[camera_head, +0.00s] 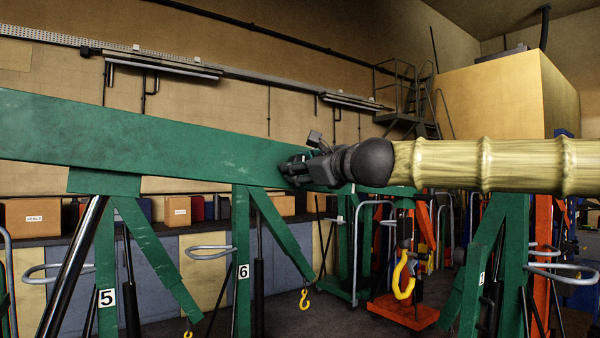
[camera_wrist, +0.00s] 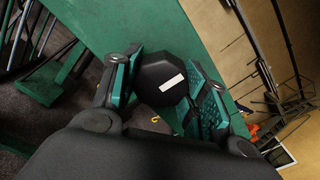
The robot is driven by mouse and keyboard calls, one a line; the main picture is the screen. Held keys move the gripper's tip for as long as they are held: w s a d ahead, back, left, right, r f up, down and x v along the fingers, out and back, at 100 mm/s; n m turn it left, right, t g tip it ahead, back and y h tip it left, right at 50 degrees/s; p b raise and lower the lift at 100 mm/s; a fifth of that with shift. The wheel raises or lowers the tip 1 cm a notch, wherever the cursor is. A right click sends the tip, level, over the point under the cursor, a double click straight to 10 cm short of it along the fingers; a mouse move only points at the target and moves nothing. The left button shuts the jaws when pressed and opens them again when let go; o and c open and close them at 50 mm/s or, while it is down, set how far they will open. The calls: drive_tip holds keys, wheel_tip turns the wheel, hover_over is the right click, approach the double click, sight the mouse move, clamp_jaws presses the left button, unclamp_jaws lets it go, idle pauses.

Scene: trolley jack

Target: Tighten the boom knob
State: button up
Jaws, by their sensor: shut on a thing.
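The green boom (camera_head: 140,135) runs across the left half of the head view and also fills the upper middle of the wrist view (camera_wrist: 215,35). The boom knob (camera_wrist: 160,78) is a black, many-sided knob with a white mark on its face. It sits at the boom's side. My gripper (camera_wrist: 168,92) is shut on the knob, with one green-padded finger on each side of it. In the head view my gripper (camera_head: 297,170) reaches the boom near its right end from the right, and the knob is hidden behind the fingers there.
Green stands numbered 5 (camera_head: 106,297) and 6 (camera_head: 242,272) are below the boom. A yellow hook (camera_head: 404,275) hangs by an orange base (camera_head: 404,312) at the lower right. Another green frame (camera_head: 495,255) stands below my arm. Orange boxes (camera_head: 30,216) line a shelf behind.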

drive_tip(key=shift+f+m, duration=0.1)
drive_tip(key=shift+m, duration=0.6)
drive_tip(key=shift+b, duration=0.3)
drive_tip(key=o, duration=1)
drive_tip(key=shift+o, duration=0.2)
drive_tip(key=v, duration=1.2)
